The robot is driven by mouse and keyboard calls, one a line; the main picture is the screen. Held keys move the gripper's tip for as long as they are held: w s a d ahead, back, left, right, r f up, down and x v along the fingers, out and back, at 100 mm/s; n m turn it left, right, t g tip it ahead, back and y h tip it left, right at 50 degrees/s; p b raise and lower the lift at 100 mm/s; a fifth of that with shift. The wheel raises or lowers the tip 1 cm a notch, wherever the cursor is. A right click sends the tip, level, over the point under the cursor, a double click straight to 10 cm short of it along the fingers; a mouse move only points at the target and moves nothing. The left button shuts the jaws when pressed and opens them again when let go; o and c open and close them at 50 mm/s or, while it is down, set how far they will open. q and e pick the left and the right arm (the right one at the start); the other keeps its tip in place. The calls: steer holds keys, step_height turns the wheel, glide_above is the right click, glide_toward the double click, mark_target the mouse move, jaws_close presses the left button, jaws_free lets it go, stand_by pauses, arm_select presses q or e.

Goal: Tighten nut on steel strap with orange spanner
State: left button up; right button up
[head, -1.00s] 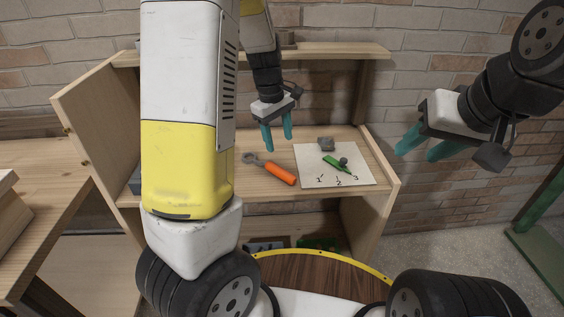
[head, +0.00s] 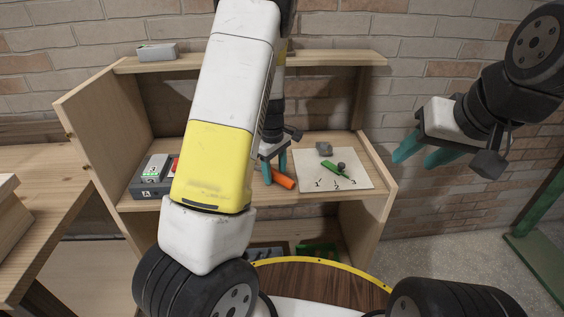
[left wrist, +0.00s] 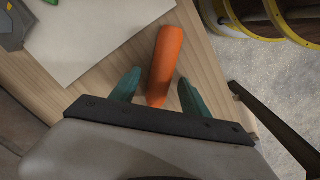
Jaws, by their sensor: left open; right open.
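The orange spanner (head: 284,181) lies on the cabinet's middle shelf, left of a white sheet. In the head view my arm and gripper hide its grey head. My left gripper (head: 274,172) is open above it. In the left wrist view the spanner's orange handle (left wrist: 168,55) lies between the two teal fingers (left wrist: 157,82), with a gap on each side. My right gripper (head: 416,156) is open and empty, right of the cabinet. I cannot make out a steel strap or nut for certain.
The numbered white sheet (head: 352,180) bears a grey block (head: 324,149), a green piece (head: 331,166) and a small dark knob (head: 342,166). A small box (head: 157,52) sits on the top board.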

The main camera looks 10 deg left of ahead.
arm_select(q)
jaws_close()
steer(key=shift+r, duration=0.15)
stand_by(0.4)
